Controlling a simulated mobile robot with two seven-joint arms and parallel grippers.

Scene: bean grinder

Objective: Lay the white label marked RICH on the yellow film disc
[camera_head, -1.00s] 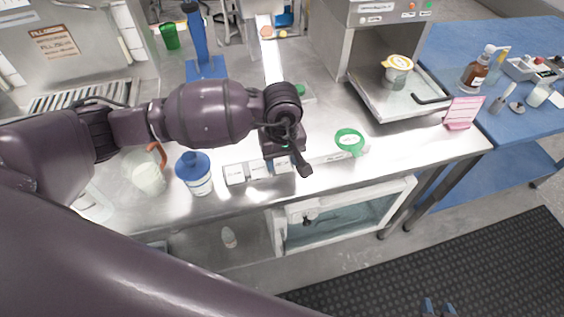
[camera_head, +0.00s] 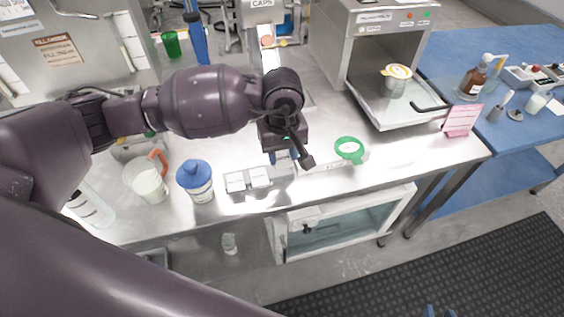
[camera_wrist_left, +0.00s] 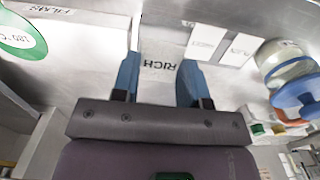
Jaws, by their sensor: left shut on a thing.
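The white label marked RICH (camera_wrist_left: 160,66) is between the two blue fingers of my left gripper (camera_wrist_left: 160,84) in the left wrist view. In the head view my left gripper (camera_head: 284,157) hangs over the right end of the label holder, and the label is mostly hidden there. The yellow film disc (camera_head: 399,71) lies on top of a metal cup (camera_head: 395,85) on the oven tray, to the right of and beyond my left gripper. My right gripper (camera_head: 440,311) shows only as two blue fingertips, apart, at the bottom edge.
Two other white labels (camera_head: 247,178) sit in the grey holder (camera_head: 276,180). A blue-lidded jar (camera_head: 196,181) and a pitcher (camera_head: 146,182) stand to the left. The oven (camera_head: 375,40) and pink sign (camera_head: 463,120) are at right.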

